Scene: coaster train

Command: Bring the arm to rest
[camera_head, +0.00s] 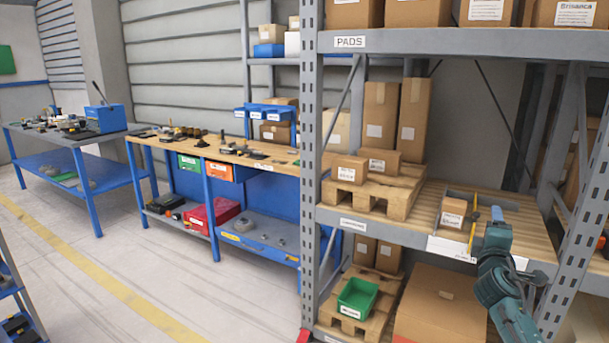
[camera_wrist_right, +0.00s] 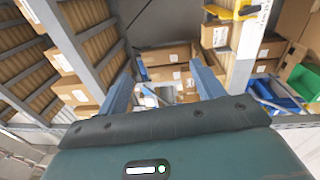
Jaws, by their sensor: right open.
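My right arm (camera_head: 497,275) comes in from the lower right of the head view, in front of the middle shelf of the grey rack. Its gripper end is beside the shelf's front edge and small in this view. In the right wrist view, the two blue fingers of my right gripper (camera_wrist_right: 162,62) stand well apart, with nothing held between them. Boxes and shelf parts show beyond the gap. My left arm and gripper are not in view.
The grey rack (camera_head: 310,150) holds cartons, including a small box (camera_head: 453,212) near my right arm. A green bin (camera_head: 357,298) stands on the lower level. A workbench (camera_head: 215,150) and a blue-legged table (camera_head: 75,135) are at left. The floor (camera_head: 110,250) at left is clear.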

